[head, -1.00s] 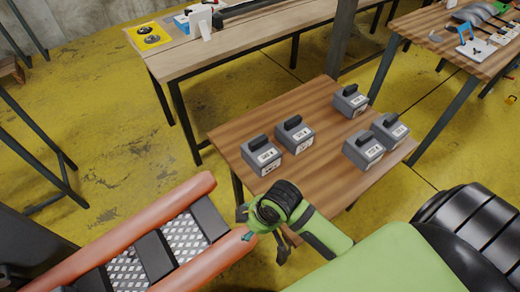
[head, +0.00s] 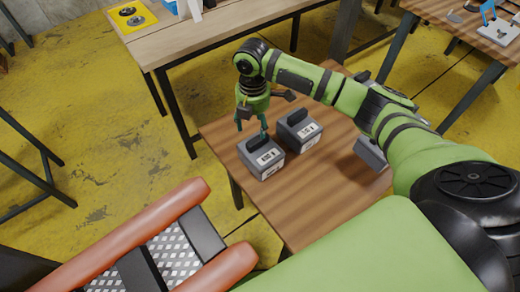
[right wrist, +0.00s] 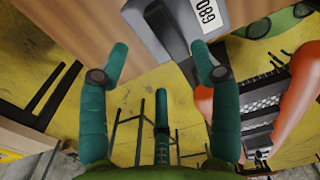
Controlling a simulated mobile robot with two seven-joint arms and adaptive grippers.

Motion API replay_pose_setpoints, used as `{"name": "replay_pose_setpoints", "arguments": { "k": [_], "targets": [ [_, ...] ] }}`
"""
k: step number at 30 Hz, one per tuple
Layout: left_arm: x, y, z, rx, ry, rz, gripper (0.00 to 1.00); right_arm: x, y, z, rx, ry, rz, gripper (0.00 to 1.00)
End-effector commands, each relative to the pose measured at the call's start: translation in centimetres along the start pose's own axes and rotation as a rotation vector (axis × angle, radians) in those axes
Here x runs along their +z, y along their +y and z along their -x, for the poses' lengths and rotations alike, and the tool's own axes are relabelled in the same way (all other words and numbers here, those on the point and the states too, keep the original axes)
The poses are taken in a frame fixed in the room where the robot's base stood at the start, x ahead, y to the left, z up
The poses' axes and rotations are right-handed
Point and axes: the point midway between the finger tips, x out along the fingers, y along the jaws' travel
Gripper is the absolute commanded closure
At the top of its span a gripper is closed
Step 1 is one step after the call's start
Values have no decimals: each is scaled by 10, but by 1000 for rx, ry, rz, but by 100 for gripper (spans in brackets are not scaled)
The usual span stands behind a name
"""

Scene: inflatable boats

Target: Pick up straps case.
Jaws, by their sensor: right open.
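Several grey cases with black handles and white labels sit on the wooden table. Which of them is the straps case, I cannot tell from the labels. The nearest-left case (head: 262,160) stands just under my right gripper (head: 252,128). A second case (head: 300,132) stands right behind it, to the right. A third case (head: 371,153) is partly hidden by my right arm. My right gripper is open and empty. In the right wrist view its spread fingers (right wrist: 161,60) are below a grey case (right wrist: 172,28) with a label that seems to read 089. My left gripper is not in view.
The wooden table (head: 310,205) is bare toward its front. A longer table (head: 180,45) stands behind, with a yellow plate (head: 131,15). Another table (head: 470,35) with small parts is at upper right. An orange-tubed boat (head: 135,240) lies at lower left.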

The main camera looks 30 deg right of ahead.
Motion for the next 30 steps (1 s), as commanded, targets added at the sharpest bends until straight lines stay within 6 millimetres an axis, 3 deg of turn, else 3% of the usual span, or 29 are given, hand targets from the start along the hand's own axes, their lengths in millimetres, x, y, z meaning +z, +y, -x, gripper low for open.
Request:
{"name": "replay_pose_setpoints", "arguments": {
  "k": [6,15,24,25,29,30],
  "targets": [
    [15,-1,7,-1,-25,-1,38,3,-2,-18,-7,-2,5,37],
    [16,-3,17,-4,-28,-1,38,2,-9,-61,-5,-2,4,37],
    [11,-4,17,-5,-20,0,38,2,-8,-68,-2,-3,5,37],
    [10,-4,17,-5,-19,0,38,2,-8,-68,-2,-3,5,41],
    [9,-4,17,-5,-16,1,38,2,-8,-68,-2,-3,4,93],
    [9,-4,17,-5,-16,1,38,2,-8,-68,-2,-3,4,100]
  ]
}}
